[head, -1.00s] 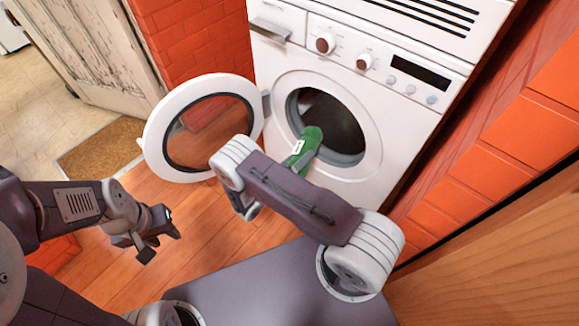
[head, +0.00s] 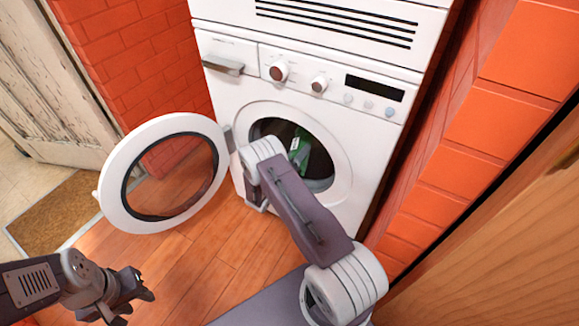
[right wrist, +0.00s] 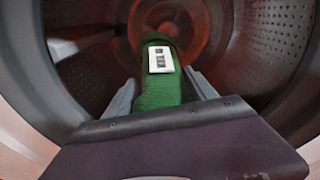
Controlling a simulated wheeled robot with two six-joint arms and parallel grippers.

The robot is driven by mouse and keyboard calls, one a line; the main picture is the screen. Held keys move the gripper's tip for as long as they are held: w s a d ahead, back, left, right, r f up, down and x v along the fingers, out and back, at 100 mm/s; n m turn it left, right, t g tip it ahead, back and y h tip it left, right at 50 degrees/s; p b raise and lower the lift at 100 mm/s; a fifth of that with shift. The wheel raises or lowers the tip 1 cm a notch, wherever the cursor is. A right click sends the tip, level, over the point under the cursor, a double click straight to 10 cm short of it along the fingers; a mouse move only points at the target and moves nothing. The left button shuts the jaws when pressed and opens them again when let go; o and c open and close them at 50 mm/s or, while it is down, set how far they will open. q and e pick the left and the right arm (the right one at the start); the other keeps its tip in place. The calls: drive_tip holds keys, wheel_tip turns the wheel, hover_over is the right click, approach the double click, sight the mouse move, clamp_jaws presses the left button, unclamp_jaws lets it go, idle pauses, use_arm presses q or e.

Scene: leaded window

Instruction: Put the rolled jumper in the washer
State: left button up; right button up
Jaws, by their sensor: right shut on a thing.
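The rolled jumper is a green roll with a white label; in the head view the jumper (head: 300,152) shows inside the round opening of the white washer (head: 225,110). In the right wrist view the jumper (right wrist: 158,88) points into the drum (right wrist: 270,60). My right gripper (right wrist: 160,92) is shut on the jumper, with a finger on each side; in the head view my own arm partly hides it. The washer door (head: 112,197) stands open to the left. My left gripper (head: 138,292) is empty at the lower left, its fingers apart.
A brick wall (head: 500,130) stands close on the right, with a wooden panel (head: 500,250) nearer. A doormat (head: 50,212) and a worn white door (head: 50,90) are at the left. The wooden floor before the washer is clear.

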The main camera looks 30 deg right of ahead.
drive_tip(key=b+x, duration=0.2)
drive_tip(key=x, duration=0.4)
drive_tip(key=shift+w+d+r+b, duration=0.1)
drive_tip(key=shift+d+b, duration=0.15)
drive_tip(key=shift+b, duration=0.1)
drive_tip(key=d+f+b, duration=0.1)
drive_tip(key=w+f+b, duration=0.1)
drive_tip(key=d+f+b, duration=0.1)
drive_tip(key=b, duration=0.1)
drive_tip(key=shift+w+d+f, duration=0.25)
drive_tip(key=shift+d+f, duration=0.05)
drive_tip(key=shift+f, duration=0.05)
drive_tip(key=o, duration=1.7)
drive_tip(key=shift+o, duration=0.2)
